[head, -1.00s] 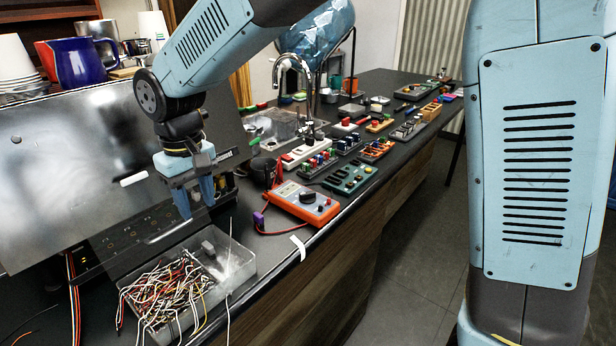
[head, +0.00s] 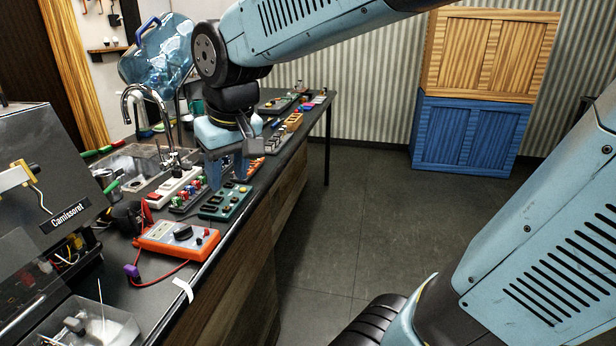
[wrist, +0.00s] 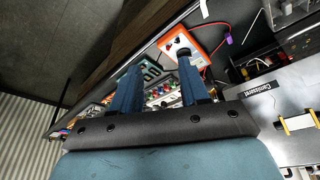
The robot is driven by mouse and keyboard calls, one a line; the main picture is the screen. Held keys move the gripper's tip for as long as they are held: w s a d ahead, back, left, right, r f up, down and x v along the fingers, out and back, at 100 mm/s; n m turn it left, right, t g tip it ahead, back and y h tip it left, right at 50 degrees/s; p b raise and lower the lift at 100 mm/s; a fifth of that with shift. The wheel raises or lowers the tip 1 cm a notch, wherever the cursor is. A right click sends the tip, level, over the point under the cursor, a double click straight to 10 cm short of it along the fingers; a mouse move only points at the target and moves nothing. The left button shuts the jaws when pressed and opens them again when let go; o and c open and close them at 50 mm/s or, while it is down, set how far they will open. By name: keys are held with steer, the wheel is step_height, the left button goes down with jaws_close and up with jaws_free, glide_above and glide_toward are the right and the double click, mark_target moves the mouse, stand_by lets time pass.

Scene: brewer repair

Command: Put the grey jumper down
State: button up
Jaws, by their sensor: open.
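My gripper (head: 230,178) is open, its two blue fingers pointing down over the dark bench (head: 225,227), near the teal board (head: 224,201). In the wrist view the fingers (wrist: 157,64) stand apart, with nothing visible held between them. I cannot make out a grey jumper for certain in either view. A clear tray (head: 112,320) at the lower left is cut off by the picture's edge. A small grey block (head: 74,325) is in it.
An orange multimeter (head: 176,240) with a red lead lies near the bench edge. A sink tap (head: 135,107) and several component boards line the bench. The brewer (head: 45,150) is at left. The floor (head: 345,210) to the right is clear; stacked crates (head: 465,130) stand behind.

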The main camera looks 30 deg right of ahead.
steer(key=s+d+m+t+h, duration=0.1)
steer(key=s+d+m+t, duration=0.1)
steer(key=s+d, duration=0.6)
steer(key=d+m, duration=0.1)
steer(key=d, duration=0.3)
steer(key=shift+f, duration=0.25)
